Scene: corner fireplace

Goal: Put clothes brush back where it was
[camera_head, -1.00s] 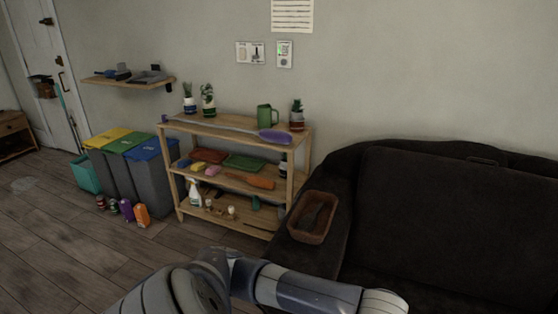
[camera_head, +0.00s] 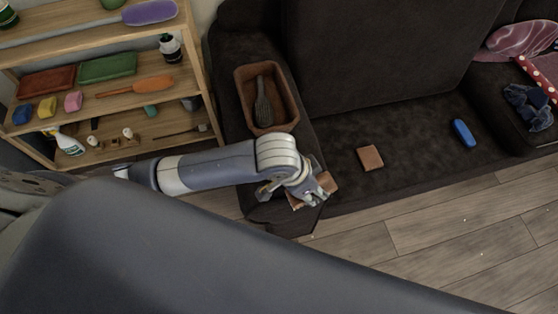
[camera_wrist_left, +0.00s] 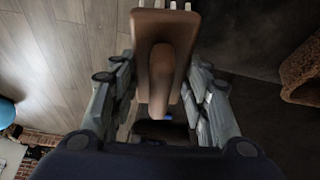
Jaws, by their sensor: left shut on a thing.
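The held thing, which looks like the clothes brush (camera_wrist_left: 160,70), is a brown wooden piece with a broad end and a rounded, handle-like part. My left gripper (camera_head: 312,188) is shut on it, with a finger on each side in the left wrist view. In the head view, brown parts of the brush (camera_head: 328,182) show around the fingers, beside the front of the sofa armrest. Its bristles cannot be made out. A brown open box (camera_head: 286,84) sits on the armrest just beyond my gripper and holds a dark, long-handled thing (camera_head: 263,103). My right gripper is out of view.
The dark sofa (camera_head: 340,140) carries a brown square block (camera_head: 370,158), a blue object (camera_head: 464,133) and clothes (camera_head: 530,105) at right. A wooden shelf (camera_head: 200,70) with cleaning things stands left of the armrest. The floor (camera_head: 430,235) in front is clear.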

